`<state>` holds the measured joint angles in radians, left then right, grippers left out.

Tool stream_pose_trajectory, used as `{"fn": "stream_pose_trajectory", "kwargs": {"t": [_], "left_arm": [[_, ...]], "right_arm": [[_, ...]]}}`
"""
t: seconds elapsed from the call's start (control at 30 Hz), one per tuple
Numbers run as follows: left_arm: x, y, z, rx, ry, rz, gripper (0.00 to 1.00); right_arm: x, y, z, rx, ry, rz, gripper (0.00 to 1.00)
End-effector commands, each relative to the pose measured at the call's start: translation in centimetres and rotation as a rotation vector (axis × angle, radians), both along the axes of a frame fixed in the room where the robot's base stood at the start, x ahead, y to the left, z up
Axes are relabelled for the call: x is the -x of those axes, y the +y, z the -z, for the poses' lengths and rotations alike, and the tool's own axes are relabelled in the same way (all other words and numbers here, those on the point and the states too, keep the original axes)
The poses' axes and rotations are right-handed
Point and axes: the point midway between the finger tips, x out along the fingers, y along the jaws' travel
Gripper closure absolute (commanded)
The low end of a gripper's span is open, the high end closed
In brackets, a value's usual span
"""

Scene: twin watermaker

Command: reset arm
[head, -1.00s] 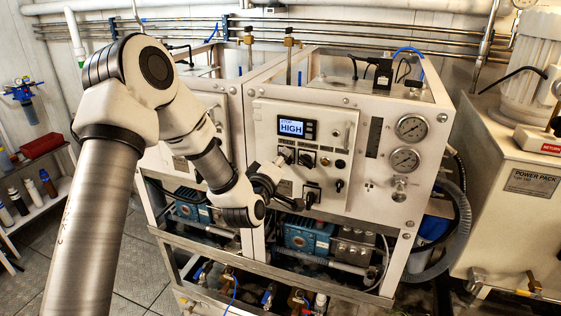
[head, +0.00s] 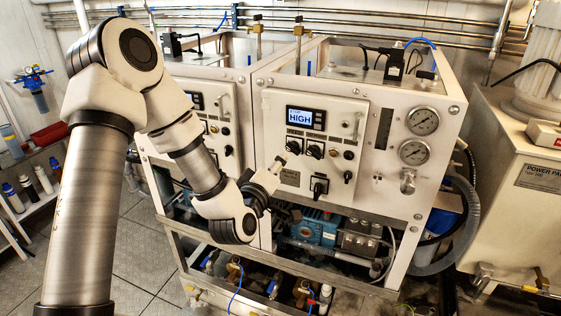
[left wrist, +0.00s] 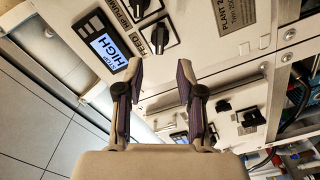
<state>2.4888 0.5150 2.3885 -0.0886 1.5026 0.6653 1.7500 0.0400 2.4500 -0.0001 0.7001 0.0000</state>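My left arm comes in from the left in the head view. Its gripper (head: 280,187) is in front of the lower left of the right-hand watermaker control panel (head: 335,120). In the left wrist view the gripper (left wrist: 160,75) has its two fingers apart, with nothing between them. The panel's lit display (head: 300,117) reads HIGH and also shows in the left wrist view (left wrist: 109,45). Black rotary knobs (head: 315,151) sit below the display. A lower black switch (head: 319,187) is right of the gripper. My right gripper is not in view.
Two pressure gauges (head: 414,152) are right of the panel. A second control panel (head: 208,110) stands to the left. Blue pumps (head: 312,229) and pipes fill the frame below. A power pack (head: 525,185) stands at far right. Floor (head: 140,250) shows at left.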

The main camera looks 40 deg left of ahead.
Motion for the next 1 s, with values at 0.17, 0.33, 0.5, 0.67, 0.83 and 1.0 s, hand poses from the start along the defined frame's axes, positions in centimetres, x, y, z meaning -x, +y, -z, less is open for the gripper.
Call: {"fn": "stream_pose_trajectory", "kwargs": {"t": [0.17, 0.33, 0.5, 0.67, 0.83, 1.0], "left_arm": [[0.0, 0.0, 0.0, 0.000, 0.000, 0.000, 0.62], [0.0, 0.0, 0.5, 0.000, 0.007, 0.000, 0.62], [0.5, -1.2, 8.2, -0.035, 0.126, 0.030, 0.62], [3.4, -4.9, 21.7, -0.111, 0.384, 0.131, 0.62], [10.0, -8.9, 35.0, -0.233, 0.748, 0.298, 0.62], [20.3, -11.9, 45.6, -0.398, 1.152, 0.548, 0.62]], "right_arm": [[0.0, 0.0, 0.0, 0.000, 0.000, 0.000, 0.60], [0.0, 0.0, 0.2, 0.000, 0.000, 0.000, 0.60], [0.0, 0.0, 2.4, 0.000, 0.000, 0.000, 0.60], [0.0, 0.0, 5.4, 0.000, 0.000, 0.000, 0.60], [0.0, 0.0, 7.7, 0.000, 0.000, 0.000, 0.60], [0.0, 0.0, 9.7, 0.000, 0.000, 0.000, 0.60]]}}
